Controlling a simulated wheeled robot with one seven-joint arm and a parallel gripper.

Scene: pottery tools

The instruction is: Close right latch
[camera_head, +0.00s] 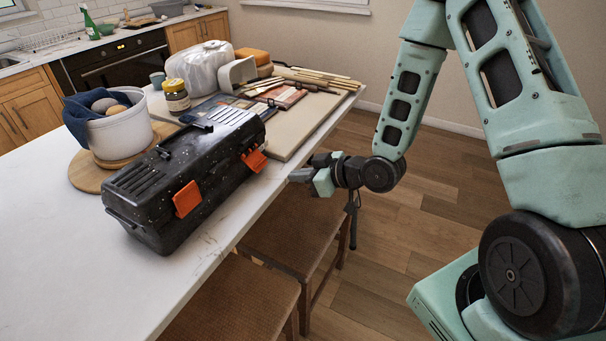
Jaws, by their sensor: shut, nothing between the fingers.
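A black speckled toolbox (150,215) stands on the white table with its lid down. Its right latch (254,160) is orange and juts outward from the front face, tilted. Its left latch (187,199) is also orange and looks flatter against the front, though its exact fit is hard to tell. My gripper (297,175) is shut and empty. It is to the right of the right latch, apart from it, beyond the table's front edge, with its fingers pointing left toward the toolbox.
The white table (60,255) is bare at the front left. Behind the toolbox are a white pot (120,135) on a round wooden board (88,178), a jar (176,97) and a bagged block (203,66). Wooden tools (320,78) lie further back. Brown stools (285,235) stand below the table edge.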

